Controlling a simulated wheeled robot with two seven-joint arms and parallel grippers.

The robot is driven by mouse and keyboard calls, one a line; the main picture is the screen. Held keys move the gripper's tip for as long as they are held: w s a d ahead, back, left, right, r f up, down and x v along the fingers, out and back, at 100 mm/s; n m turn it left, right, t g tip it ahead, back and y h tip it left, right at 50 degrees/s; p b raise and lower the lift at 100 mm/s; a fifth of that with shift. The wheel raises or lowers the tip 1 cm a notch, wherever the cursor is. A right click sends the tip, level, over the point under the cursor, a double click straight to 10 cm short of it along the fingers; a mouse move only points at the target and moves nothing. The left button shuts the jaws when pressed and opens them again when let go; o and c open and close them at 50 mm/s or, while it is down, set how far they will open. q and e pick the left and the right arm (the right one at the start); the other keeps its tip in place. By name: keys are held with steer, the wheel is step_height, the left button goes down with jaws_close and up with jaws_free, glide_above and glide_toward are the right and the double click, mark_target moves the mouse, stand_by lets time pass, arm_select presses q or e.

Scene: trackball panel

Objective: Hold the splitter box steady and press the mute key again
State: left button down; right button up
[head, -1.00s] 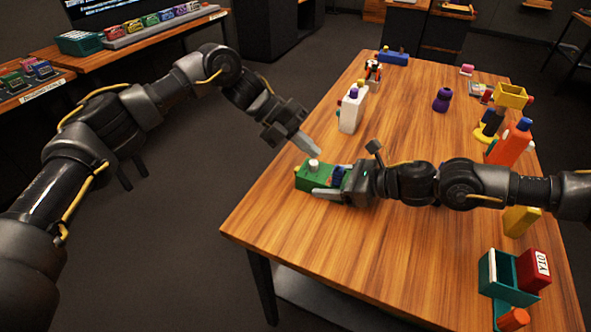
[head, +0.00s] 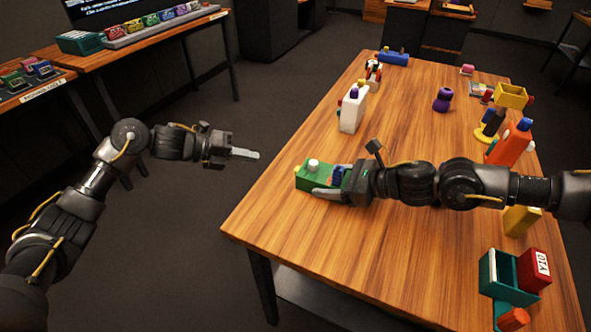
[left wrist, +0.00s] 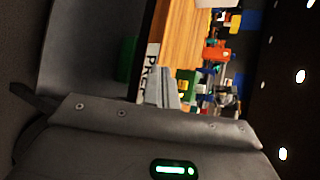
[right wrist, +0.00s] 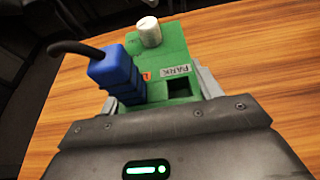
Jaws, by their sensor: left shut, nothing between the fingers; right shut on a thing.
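The green splitter box (head: 312,178) lies on the table near its left edge, with a white round knob (head: 313,163) on top. In the right wrist view the box (right wrist: 175,42) has the knob (right wrist: 149,31), a blue plug (right wrist: 118,72) with a black cable, and a label reading PARK. My right gripper (head: 335,184) is shut on the box, one finger along its near side. My left gripper (head: 245,154) is shut and empty, left of the table edge and apart from the box. I cannot tell which part is the mute key.
An orange bottle (head: 510,143) and a purple object (head: 442,99) stand farther right. A teal holder (head: 507,277) and a red box (head: 534,269) are at the near right. The table's front left is clear.

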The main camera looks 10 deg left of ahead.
mark_target(281, 176)
arm_select(q)
steer(key=shift+d, duration=0.1)
steer(key=shift+s+d, duration=0.45)
steer(key=shift+d, duration=0.95)
steer(key=shift+s+d, duration=0.4)
steer(key=shift+d, duration=0.95)
steer(key=shift+s+d, duration=0.45)
steer(key=shift+d, duration=0.95)
steer(key=shift+d, duration=0.1)
steer(key=shift+s+d, duration=0.15)
steer(key=shift+d, duration=0.1)
